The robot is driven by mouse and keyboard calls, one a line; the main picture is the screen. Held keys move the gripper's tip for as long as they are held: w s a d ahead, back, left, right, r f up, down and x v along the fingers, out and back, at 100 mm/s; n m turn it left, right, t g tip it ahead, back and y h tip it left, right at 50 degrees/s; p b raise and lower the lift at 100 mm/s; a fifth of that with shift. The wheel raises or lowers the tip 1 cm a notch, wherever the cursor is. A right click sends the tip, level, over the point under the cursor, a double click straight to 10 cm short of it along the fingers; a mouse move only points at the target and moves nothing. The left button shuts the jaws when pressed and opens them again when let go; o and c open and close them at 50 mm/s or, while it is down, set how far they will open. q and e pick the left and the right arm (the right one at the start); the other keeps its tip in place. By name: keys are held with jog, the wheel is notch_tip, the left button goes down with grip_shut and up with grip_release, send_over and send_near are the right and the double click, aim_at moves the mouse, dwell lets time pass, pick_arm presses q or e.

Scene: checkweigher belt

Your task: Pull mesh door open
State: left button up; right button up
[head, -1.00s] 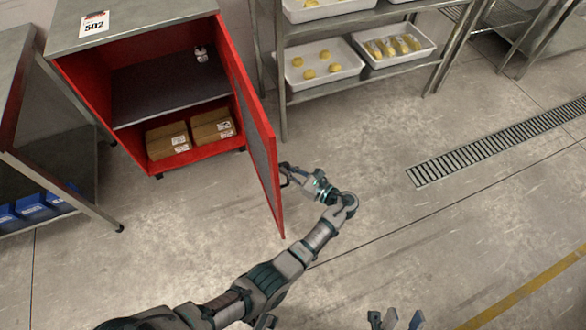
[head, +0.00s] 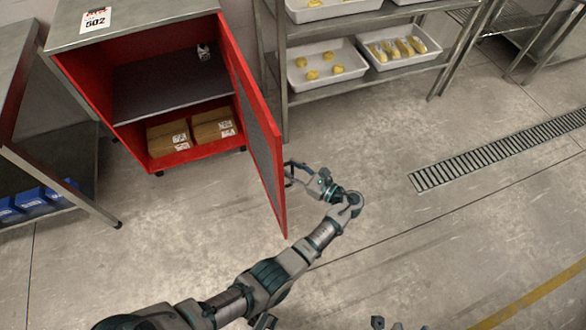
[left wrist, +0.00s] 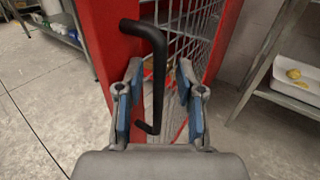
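The red-framed mesh door (head: 259,125) of the red cabinet (head: 85,95) stands wide open, swung out toward me. My left gripper (head: 290,172) is at the outer face of the door, near its free edge. In the left wrist view the black bar handle (left wrist: 158,60) passes between the two blue-padded fingers of my left gripper (left wrist: 159,98). The fingers are spread, with gaps to the handle. The red door frame (left wrist: 107,40) and mesh (left wrist: 190,30) lie behind. Only the tips of my right gripper (head: 398,325) show at the bottom edge.
Inside the cabinet are a dark shelf (head: 165,85) and cardboard boxes (head: 212,126) below. A metal rack (head: 283,100) with white trays (head: 335,78) stands right of the door. A metal table (head: 70,190) with blue bins (head: 30,200) is at left. Floor at the right is clear.

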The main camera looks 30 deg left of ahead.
pick_arm(q)
jog(key=shift+d, duration=0.15)
jog(key=s+d, duration=0.1)
jog(key=d, duration=0.6)
jog(key=shift+d+f, duration=0.1)
